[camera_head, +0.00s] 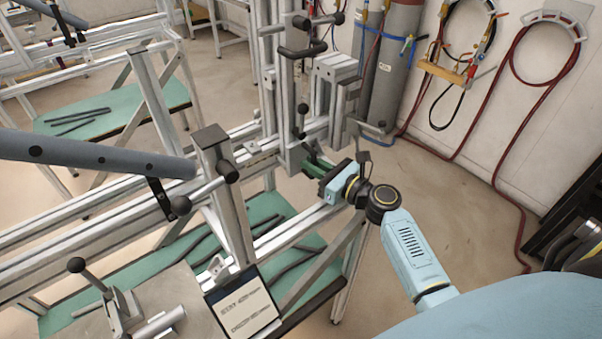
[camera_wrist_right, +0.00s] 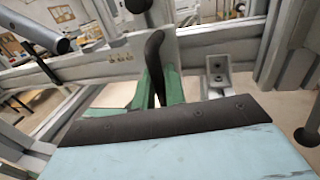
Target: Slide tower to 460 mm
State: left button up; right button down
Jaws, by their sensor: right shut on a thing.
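The upright metal tower (camera_head: 283,95) stands on the long aluminium rail (camera_head: 95,238), with a clamp and dark handle near its top. My right gripper (camera_head: 313,163) is at the tower's base, on its right side. In the right wrist view, its green fingers (camera_wrist_right: 158,92) are shut on a dark lever (camera_wrist_right: 154,62) that stands up between them. The lever's lower end is hidden by the gripper body. A scale reading on the rail is too small to tell. My left gripper is out of view.
A nearer post (camera_head: 228,200) with a clamp handle stands on the rail, left of the tower. A grey tube (camera_head: 90,155) runs in from the left. A small sign (camera_head: 243,303) is at the front. Gas cylinders (camera_head: 392,75) stand behind.

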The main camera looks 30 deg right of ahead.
jog(key=c, duration=1.5)
grip_release()
jog(key=shift+d, duration=0.45)
jog(key=shift+c, duration=0.2)
jog(key=shift+a, duration=0.1)
jog(key=shift+s, duration=0.1)
jog(key=b+v, duration=0.1)
jog(key=v, duration=1.2)
jog(key=shift+s, duration=0.15)
